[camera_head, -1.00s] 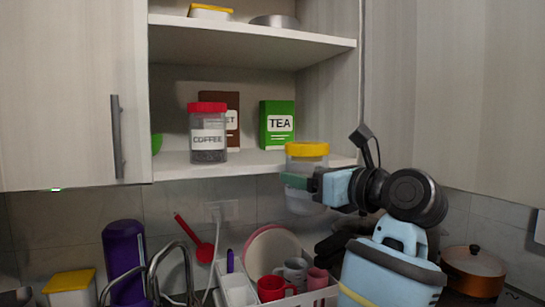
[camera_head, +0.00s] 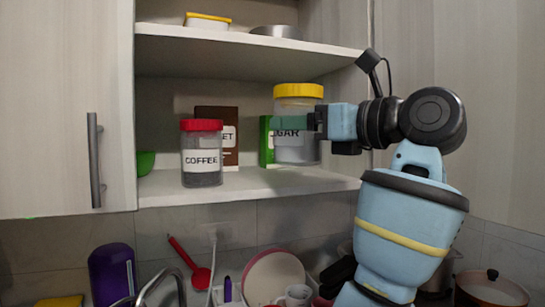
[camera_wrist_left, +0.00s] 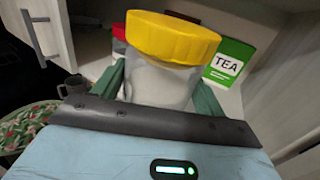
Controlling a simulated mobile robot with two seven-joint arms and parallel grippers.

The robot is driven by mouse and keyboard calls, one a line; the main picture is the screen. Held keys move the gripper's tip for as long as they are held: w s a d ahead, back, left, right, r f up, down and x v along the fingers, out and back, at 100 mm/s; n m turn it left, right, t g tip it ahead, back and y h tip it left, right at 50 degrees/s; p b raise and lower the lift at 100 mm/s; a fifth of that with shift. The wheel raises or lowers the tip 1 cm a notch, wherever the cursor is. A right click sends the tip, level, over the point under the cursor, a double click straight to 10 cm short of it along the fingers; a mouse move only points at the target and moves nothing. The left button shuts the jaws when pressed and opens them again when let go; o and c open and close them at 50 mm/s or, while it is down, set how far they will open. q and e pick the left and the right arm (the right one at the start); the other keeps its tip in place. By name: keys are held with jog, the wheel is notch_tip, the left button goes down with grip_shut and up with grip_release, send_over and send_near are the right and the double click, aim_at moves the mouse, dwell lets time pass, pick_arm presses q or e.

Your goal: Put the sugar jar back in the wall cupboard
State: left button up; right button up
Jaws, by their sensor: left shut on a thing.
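The sugar jar (camera_head: 297,148), clear with a yellow lid and pale contents, is upright in my left gripper (camera_head: 295,124). Its label is partly covered by a green finger. In the wrist view the jar (camera_wrist_left: 160,85) sits between both fingers (camera_wrist_left: 160,100), which are shut on it. In the head view the jar shows just above the lower shelf (camera_head: 240,186) of the open wall cupboard, overlapping the green tea box (camera_head: 265,142). I cannot tell how far over the shelf it is. My right gripper is not in view.
A red-lidded coffee jar (camera_head: 202,160) stands on the lower shelf, left of the sugar jar, with a brown box (camera_head: 230,150) behind it. The upper shelf (camera_head: 240,42) is above. The cupboard's right side wall is close to my gripper. Dishes and a pan (camera_head: 490,288) are below.

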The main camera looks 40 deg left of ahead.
pick_arm(q)
jog(key=w+a+p, duration=0.1)
jog(key=w+a, duration=0.4)
jog(key=a, duration=0.5)
jog(key=shift+a+f, duration=0.15)
jog(key=shift+f, duration=0.25)
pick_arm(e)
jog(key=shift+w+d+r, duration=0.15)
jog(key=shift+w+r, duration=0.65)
pick_arm(q)
jog(key=shift+a, duration=0.1)
jog(key=shift+w+a+f+p, duration=0.2)
jog(key=shift+a+f+p, duration=0.1)
jog(key=shift+a+f, duration=0.3)
notch_tip(320, 180, down, 2)
jog(key=shift+d, duration=0.1)
jog(key=shift+f, duration=0.2)
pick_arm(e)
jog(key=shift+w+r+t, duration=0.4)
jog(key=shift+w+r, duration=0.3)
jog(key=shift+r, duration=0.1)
pick_arm(q)
jog(key=shift+w+f, duration=0.1)
jog(key=shift+f, duration=0.15)
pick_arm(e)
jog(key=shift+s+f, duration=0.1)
pick_arm(q)
jog(key=o, duration=1.6)
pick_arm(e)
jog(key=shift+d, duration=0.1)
